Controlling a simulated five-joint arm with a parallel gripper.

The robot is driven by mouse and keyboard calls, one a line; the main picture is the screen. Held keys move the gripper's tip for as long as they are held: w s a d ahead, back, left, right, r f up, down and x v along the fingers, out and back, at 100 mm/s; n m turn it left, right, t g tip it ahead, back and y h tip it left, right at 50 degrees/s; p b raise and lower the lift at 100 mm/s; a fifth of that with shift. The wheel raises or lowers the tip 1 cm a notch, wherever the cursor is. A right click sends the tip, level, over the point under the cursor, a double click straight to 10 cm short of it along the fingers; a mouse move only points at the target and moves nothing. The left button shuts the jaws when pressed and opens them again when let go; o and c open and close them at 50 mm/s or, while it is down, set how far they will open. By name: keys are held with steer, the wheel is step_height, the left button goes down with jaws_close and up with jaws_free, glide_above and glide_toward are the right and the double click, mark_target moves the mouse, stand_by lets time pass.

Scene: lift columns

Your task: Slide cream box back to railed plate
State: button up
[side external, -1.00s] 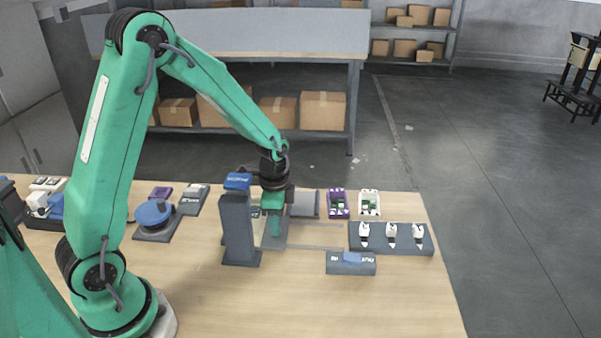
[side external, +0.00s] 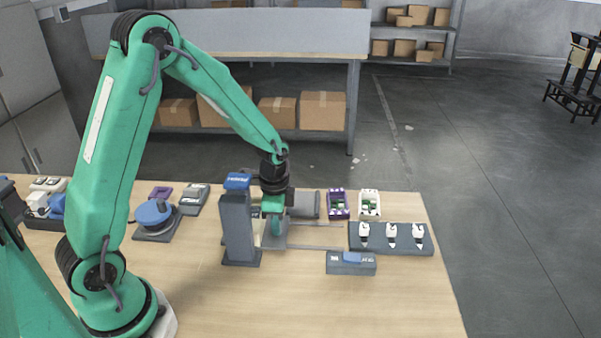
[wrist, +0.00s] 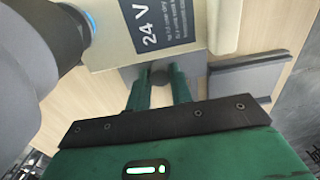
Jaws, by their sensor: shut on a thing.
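The cream box (wrist: 110,45) with a dark "24 V" label fills the top of the wrist view. In the side view only a pale sliver of it (side external: 258,236) shows between a dark column and my gripper. My gripper (side external: 276,229) points down beside the column; its green fingers (wrist: 160,85) are shut on a small dark grey knob (wrist: 158,75) beside the box. How the knob joins the box is hard to tell. The grey railed plate lies under the gripper, with thin rails (side external: 318,248) running right; its left part is hidden.
The dark column (side external: 238,228) with a blue top (side external: 237,181) stands close left of the gripper. A grey block with a blue part (side external: 351,263) sits front right. A dark rack (side external: 402,244) holds white pieces at the right. The table front is clear.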

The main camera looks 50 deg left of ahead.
steer(key=shift+w+d, duration=0.1)
steer(key=shift+w, duration=0.05)
steer(key=shift+w+d, duration=4.45)
steer(key=o, duration=0.8)
steer(key=shift+c, duration=0.2)
steer(key=shift+r, duration=0.2)
steer(key=shift+r, duration=2.85)
